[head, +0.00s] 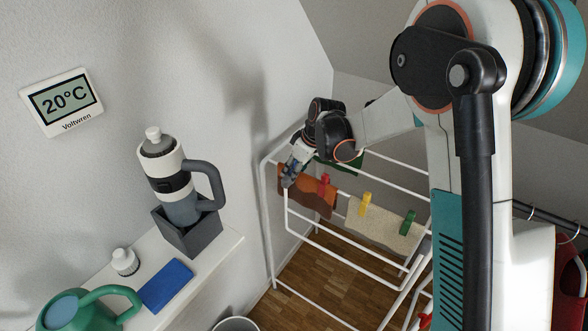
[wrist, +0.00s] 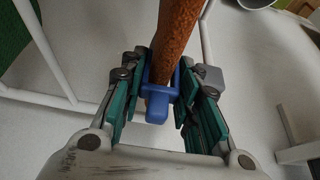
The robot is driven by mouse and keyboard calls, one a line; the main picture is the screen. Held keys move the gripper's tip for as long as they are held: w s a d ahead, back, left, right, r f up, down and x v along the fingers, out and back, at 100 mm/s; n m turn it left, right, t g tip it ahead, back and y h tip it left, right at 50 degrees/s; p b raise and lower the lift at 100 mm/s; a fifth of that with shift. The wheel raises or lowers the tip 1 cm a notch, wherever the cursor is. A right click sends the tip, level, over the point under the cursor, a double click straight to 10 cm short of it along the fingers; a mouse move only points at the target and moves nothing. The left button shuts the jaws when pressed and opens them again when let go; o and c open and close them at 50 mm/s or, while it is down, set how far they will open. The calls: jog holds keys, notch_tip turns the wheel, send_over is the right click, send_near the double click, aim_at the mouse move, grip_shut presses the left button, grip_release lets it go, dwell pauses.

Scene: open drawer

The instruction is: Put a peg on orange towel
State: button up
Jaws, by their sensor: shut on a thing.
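The orange towel (head: 308,200) hangs over a rail of the white drying rack (head: 268,220). A red peg (head: 323,184) sits on the towel's upper edge. My gripper (head: 288,180) is at the towel's left end. In the wrist view my gripper (wrist: 160,95) is shut on a blue peg (wrist: 157,108) between its teal-padded fingers. The peg's prongs lie on either side of the orange towel (wrist: 178,40), seen edge-on. I cannot tell how firmly the peg grips the cloth.
A beige towel (head: 378,226) with a yellow peg (head: 366,204) and a green peg (head: 407,222) hangs to the right. A shelf (head: 218,246) on the left bears a grinder-like appliance (head: 168,178), a blue block (head: 166,286) and a green watering can (head: 88,310).

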jog(key=o, duration=0.8)
jog(key=s+d+r+m, duration=0.1)
jog(key=s+d+r, duration=0.25)
jog(key=r, duration=0.25)
jog(key=s+d+r+m+t+h, duration=0.1)
jog(key=s+d+r, duration=0.1)
jog(key=s+r, duration=0.25)
jog(key=s+d+r+m, duration=0.1)
jog(key=s+d+r, duration=0.2)
jog(key=r, duration=0.4)
jog(key=s+d+m+t+h, duration=0.1)
jog(key=s+d+m, duration=0.1)
jog(key=s, duration=0.5)
jog(key=s+d+m+t+h, duration=0.1)
jog(key=s+d+m, duration=0.2)
jog(key=s, duration=0.4)
jog(key=s+d+m+t, duration=0.1)
jog(key=s+d+m, duration=0.1)
jog(key=s, duration=0.6)
jog(key=shift+d+f+m+h, duration=0.3)
jog(key=shift+d+h, duration=0.1)
jog(key=shift+d, duration=0.25)
